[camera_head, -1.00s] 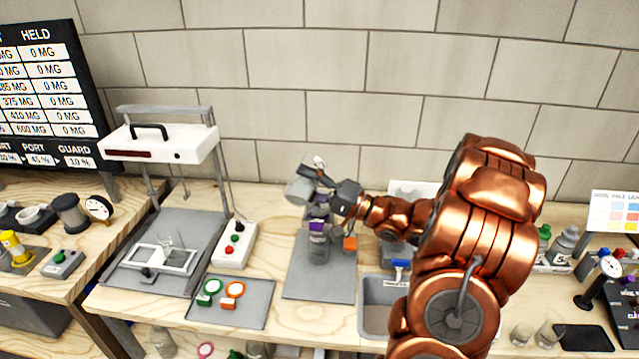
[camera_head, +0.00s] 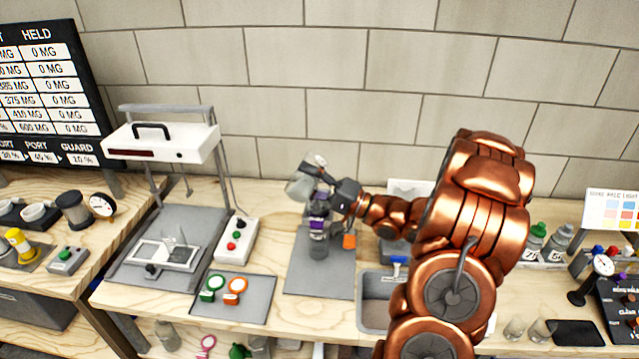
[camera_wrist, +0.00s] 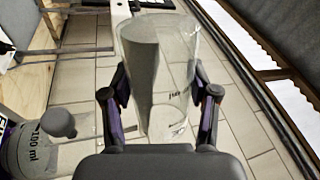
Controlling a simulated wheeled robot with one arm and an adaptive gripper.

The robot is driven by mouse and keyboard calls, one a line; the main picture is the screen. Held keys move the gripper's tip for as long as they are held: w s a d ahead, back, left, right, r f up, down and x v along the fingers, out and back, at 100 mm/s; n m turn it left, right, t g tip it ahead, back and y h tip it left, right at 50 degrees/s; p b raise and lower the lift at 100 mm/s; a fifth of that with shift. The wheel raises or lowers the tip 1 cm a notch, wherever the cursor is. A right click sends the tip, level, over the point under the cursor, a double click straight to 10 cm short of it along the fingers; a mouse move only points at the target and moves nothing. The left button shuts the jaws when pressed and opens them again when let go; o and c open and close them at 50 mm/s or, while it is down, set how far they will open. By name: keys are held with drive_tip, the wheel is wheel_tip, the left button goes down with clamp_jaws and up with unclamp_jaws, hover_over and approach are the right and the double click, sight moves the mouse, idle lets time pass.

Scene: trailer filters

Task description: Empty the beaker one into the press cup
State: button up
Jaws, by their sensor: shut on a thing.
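My gripper (camera_wrist: 160,105) is shut on a clear beaker (camera_wrist: 180,65), with one finger on each side of it. Grey contents (camera_wrist: 141,75) lie along the beaker's left side in the wrist view. In the head view the beaker (camera_head: 299,187) is strongly tilted, its mouth to the left, above a grey mat (camera_head: 305,280). A grey vessel with a purple band (camera_head: 318,249) stands on the mat, below and slightly right of the beaker; I cannot tell whether it is the press cup. No falling stream is clear.
A bottle marked 100 ml (camera_wrist: 35,148) is close at the left in the wrist view. A white-topped press frame (camera_head: 160,140) stands left, beside a button box (camera_head: 237,240). A tray (camera_head: 205,305) holds green and orange rings. A grey bin (camera_head: 375,315) is right of the mat.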

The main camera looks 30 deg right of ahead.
drive_tip(key=shift+w+d+f+m+h+p, duration=0.15)
drive_tip(key=shift+m+p, duration=0.4)
drive_tip(key=shift+p, duration=0.45)
drive_tip(key=shift+s+a+m+h+p, duration=0.15)
drive_tip(key=shift+m+p, duration=0.4)
drive_tip(key=shift+p, duration=0.4)
drive_tip(key=shift+w+d+f+m+t+h, duration=0.15)
drive_tip(key=shift+d+f+m+t+h, duration=0.1)
drive_tip(key=shift+m, duration=0.3)
drive_tip(key=shift+w+d+f+m+t+h, duration=0.1)
drive_tip(key=shift+m+t+h, duration=0.15)
drive_tip(key=shift+m, duration=0.3)
drive_tip(key=shift+w+d+r+m+h, duration=0.25)
drive_tip(key=shift+r+m+h, duration=0.15)
drive_tip(key=shift+m, duration=0.65)
drive_tip(key=shift+w+d+r+m+h, duration=0.1)
drive_tip(key=shift+d+r+m+h, duration=0.2)
drive_tip(key=shift+m, duration=0.75)
idle(0.4)
drive_tip(key=shift+w+d+r+m+t+h, duration=0.15)
drive_tip(key=shift+d+r+m+h, duration=0.1)
drive_tip(key=shift+m, duration=0.45)
drive_tip(key=shift+w+d+r+m+t+h, duration=0.1)
drive_tip(key=shift+w+d+r+m+h, duration=0.1)
drive_tip(key=shift+m, duration=0.5)
drive_tip(key=shift+w+d+r+m+t+h, duration=0.15)
drive_tip(key=shift+r+m+h, duration=0.1)
drive_tip(key=shift+m, duration=0.45)
idle(0.4)
